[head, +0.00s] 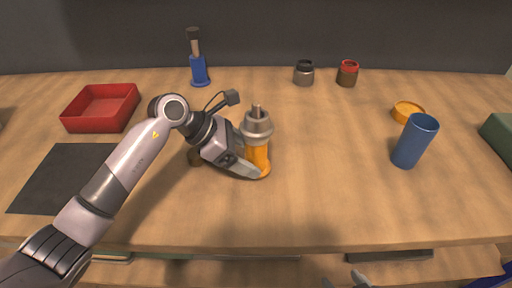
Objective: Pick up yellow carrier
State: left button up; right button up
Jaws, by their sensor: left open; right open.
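The yellow carrier (258,157) stands upright on the table near the middle, its body orange-yellow with a grey metal part (256,123) on top. My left gripper (254,166) reaches in from the left at the carrier's lower body and is open. One finger passes in front of the carrier's left side near its base; the other finger is hidden, so I cannot tell whether the jaws touch the carrier. My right gripper (346,281) shows only by its fingertips at the bottom edge, open and empty, below the table's front edge.
A red tray (82,124) and a dark mat (45,184) lie at left. A blue holder (199,72) and two jars (303,76) (347,75) stand at the back. A blue cup (413,145) and a yellow dish (407,107) are at right. The table right of the carrier is clear.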

pick_arm(q)
jog(key=shift+x, duration=0.9)
jog(key=shift+r, duration=0.1)
jog(key=c, duration=1.2)
jog(key=shift+r, duration=0.1)
jog(key=shift+r, duration=0.15)
notch_tip(320, 180, up, 20)
jog(key=shift+f, duration=0.1)
jog(key=shift+f, duration=0.1)
